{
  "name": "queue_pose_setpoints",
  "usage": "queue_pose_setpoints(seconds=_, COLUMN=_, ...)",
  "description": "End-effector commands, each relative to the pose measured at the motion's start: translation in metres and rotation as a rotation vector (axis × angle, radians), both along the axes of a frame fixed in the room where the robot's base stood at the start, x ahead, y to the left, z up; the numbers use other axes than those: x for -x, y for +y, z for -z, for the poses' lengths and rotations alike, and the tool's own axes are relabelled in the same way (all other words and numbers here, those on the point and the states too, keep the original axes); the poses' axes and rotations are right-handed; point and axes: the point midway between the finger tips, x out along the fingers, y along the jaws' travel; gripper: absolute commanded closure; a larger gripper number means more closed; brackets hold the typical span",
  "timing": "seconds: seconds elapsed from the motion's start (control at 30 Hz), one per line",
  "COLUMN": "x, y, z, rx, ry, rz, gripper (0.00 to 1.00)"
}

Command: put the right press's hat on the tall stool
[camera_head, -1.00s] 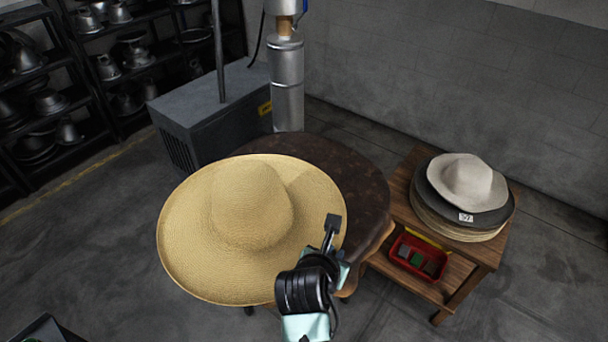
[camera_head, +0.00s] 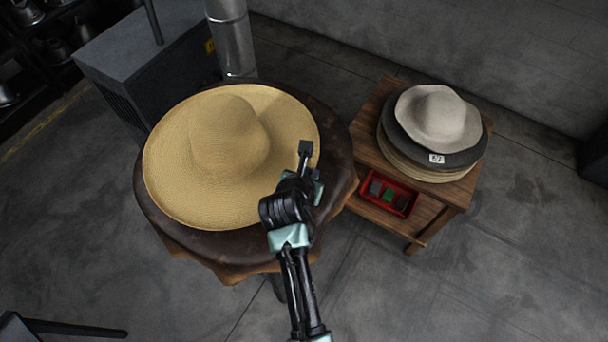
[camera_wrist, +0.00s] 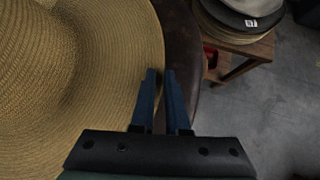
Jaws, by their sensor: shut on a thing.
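The wide-brimmed straw hat (camera_head: 225,140) is crown up over the round dark leather top of the stool (camera_head: 335,190). Its brim lies mostly within that top, close to the far left edge, with bare leather showing at the front and right. Whether it rests fully on the leather or hovers slightly is unclear. My gripper (camera_head: 305,150) is shut on the brim's right edge. In the wrist view the two blue fingers (camera_wrist: 160,85) are at the brim edge of the straw hat (camera_wrist: 100,80), with the dark top beside it. No press shows in view.
A wooden side table (camera_head: 455,190) at right holds a stack of hats with a pale grey one (camera_head: 437,115) on top and a red tray (camera_head: 388,192) on its lower shelf. A grey cabinet (camera_head: 145,50) and metal cylinder (camera_head: 232,40) stand behind. Front floor is mostly clear.

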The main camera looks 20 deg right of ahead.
Motion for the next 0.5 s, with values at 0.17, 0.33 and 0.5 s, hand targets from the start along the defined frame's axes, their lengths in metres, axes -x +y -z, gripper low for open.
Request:
queue_pose_setpoints(seconds=0.17, x=0.000, y=0.000, z=0.025, rx=-0.001, ry=0.002, rz=0.001, gripper=1.00)
queue_pose_setpoints(seconds=0.33, x=0.000, y=-0.001, z=0.041, rx=-0.001, ry=-0.002, rz=0.001, gripper=1.00)
queue_pose_setpoints(seconds=0.5, x=0.000, y=-0.001, z=0.042, rx=-0.001, ry=-0.003, rz=0.002, gripper=1.00)
